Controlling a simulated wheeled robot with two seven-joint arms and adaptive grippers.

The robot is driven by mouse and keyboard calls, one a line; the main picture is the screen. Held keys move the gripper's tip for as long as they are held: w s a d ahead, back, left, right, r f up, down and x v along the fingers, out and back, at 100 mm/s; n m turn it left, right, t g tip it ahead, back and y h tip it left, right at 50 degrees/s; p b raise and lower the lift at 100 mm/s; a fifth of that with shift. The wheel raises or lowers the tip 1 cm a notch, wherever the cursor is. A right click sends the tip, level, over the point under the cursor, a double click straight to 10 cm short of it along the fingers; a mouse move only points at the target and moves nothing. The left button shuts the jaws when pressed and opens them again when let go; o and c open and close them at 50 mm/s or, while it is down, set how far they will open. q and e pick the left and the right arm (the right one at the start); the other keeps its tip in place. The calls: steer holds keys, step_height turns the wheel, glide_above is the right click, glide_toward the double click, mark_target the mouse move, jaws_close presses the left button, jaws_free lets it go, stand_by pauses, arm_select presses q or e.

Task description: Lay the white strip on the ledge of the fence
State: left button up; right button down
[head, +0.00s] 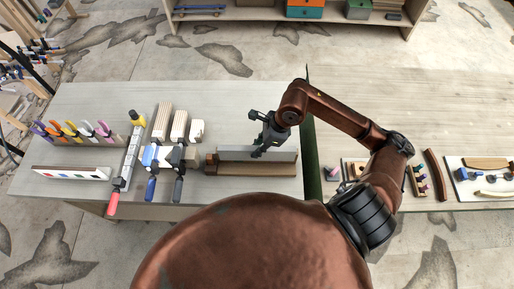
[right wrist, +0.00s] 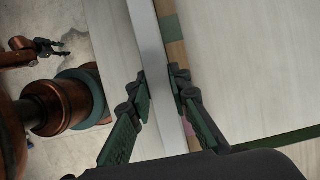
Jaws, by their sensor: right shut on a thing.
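My right gripper (head: 259,150) is over the fence, with its fingers pointing down. In the right wrist view its fingers (right wrist: 162,88) are shut on the two sides of the long pale strip (right wrist: 149,45). The strip also shows in the head view as a light grey bar (head: 282,155), lengthwise along the brown wooden fence (head: 250,170). The fence's brown edge (right wrist: 176,55) runs beside the strip in the wrist view. I cannot tell if the strip touches the ledge. My left gripper (right wrist: 62,47) appears open and empty at the wrist view's upper left.
Pale blocks (head: 162,121) and several clamps (head: 152,175) lie left of the fence. A white board with coloured squares (head: 70,173) is at the table's left. A dark green strip (head: 311,165) borders the table's right side. The table behind the fence is clear.

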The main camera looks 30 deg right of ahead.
steer(key=shift+f, duration=0.2)
steer(key=c, duration=1.8)
jaws_free()
steer(key=shift+r, duration=0.15)
steer(key=shift+r, duration=0.2)
steer(key=shift+r+p, duration=0.4)
steer(key=shift+p, duration=0.35)
steer(key=b+v, duration=0.2)
steer(key=v, duration=0.9)
steer(key=shift+s+d+r+b, duration=0.15)
steer(key=shift+r+b, duration=0.15)
steer(key=shift+r, duration=0.05)
